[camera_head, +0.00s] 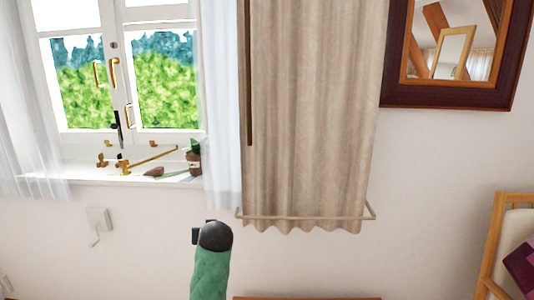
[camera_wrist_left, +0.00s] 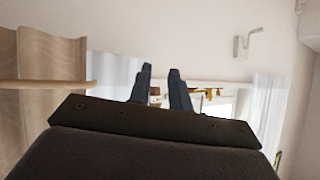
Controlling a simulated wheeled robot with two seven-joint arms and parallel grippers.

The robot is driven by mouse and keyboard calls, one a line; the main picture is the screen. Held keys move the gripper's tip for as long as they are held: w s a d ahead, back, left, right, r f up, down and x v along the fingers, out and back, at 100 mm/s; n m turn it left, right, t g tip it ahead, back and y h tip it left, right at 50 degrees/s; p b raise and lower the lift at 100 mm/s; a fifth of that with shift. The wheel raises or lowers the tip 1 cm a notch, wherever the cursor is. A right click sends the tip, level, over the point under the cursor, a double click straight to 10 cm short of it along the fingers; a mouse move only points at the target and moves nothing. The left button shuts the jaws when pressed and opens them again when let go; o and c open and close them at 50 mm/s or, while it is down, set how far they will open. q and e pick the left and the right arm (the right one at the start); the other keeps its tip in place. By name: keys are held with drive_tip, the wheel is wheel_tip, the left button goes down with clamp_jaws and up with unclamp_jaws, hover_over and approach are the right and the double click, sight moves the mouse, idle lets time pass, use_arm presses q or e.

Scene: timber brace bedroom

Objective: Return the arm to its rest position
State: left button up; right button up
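My left arm (camera_head: 210,270), with a green sleeve-like link and a dark rounded end, rises from the bottom centre of the head view, in front of the wall below the window sill. A small dark part shows at its left side; the fingers cannot be made out there. In the left wrist view, my left gripper (camera_wrist_left: 160,69) has two dark fingers standing apart with a gap between them. Nothing is held in the gap. My right arm and gripper are in neither view.
The window sill (camera_head: 85,181) holds small brown and green items (camera_head: 193,158). A beige curtain (camera_head: 310,110) with a low rod (camera_head: 310,217) hangs right of the arm. A wall crank (camera_head: 98,219) is at left, a wooden chair (camera_head: 493,250) at right. Bare wall lies between.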

use_arm(q)
drive_tip(key=s+d+f+m+g+h, duration=0.1)
drive_tip(key=s+f+m+g+h, duration=0.2)
drive_tip(key=s+f, duration=1.8)
drive_tip(key=s+d+f+g+h, duration=0.1)
drive_tip(key=s+f+g, duration=0.1)
drive_tip(key=s, duration=1.3)
drive_tip(key=s+d+f+m+g+h, duration=0.1)
drive_tip(key=s+d+f+g+h, duration=0.1)
drive_tip(key=s, duration=1.2)
wheel_tip(320, 180, down, 3)
drive_tip(key=shift+s+d+r+m+g+p, duration=0.2)
drive_tip(key=shift+s+m+g+p, duration=0.15)
drive_tip(key=shift+g, duration=0.45)
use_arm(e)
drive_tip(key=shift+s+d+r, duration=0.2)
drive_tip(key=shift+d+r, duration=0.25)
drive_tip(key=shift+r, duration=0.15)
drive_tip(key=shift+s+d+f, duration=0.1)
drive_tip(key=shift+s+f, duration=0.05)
use_arm(q)
drive_tip(key=shift+s+f, duration=0.1)
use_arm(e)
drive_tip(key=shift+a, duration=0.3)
